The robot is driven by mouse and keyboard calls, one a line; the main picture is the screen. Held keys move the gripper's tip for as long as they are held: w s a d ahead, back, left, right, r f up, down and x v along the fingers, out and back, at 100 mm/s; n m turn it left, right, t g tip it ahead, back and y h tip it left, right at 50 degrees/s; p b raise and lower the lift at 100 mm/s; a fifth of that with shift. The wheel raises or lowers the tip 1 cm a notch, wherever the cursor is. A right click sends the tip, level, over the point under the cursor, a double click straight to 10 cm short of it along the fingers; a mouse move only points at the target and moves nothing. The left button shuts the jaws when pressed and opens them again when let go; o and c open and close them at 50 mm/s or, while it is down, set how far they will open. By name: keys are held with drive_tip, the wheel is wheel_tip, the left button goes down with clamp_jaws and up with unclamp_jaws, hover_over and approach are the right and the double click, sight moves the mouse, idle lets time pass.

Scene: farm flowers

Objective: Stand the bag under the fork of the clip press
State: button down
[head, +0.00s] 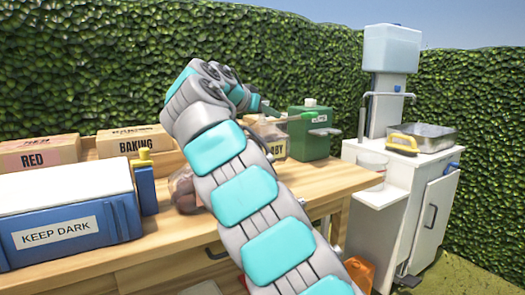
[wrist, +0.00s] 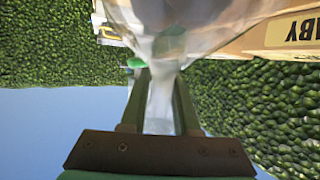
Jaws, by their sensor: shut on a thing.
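In the wrist view, which is upside down, my gripper (wrist: 158,85) is shut on the narrow, whitish neck of a clear plastic bag (wrist: 195,22). The bag widens away from the fingers, and its far end is out of frame. A bit of green shows beside the bag's neck in the wrist view.
A BABY box (head: 278,151) stands left of the green device. RED (head: 38,153) and BAKING (head: 130,143) boxes and a blue KEEP DARK box (head: 70,232) fill the bench's left. A pinkish translucent thing (head: 183,190) sits beside my arm. A white sink cabinet (head: 405,215) stands right.

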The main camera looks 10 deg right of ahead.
sight(268, 136)
drive_tip(key=shift+f, duration=1.3)
drive_tip(key=shift+b, duration=0.3)
drive_tip(key=shift+f, duration=1.8)
drive_tip(key=shift+f+b, duration=0.15)
drive_tip(key=shift+b, duration=0.2)
drive_tip(key=c, duration=1.1)
unclamp_jaws()
drive_tip(key=shift+f, duration=0.1)
drive_tip(key=o, duration=0.5)
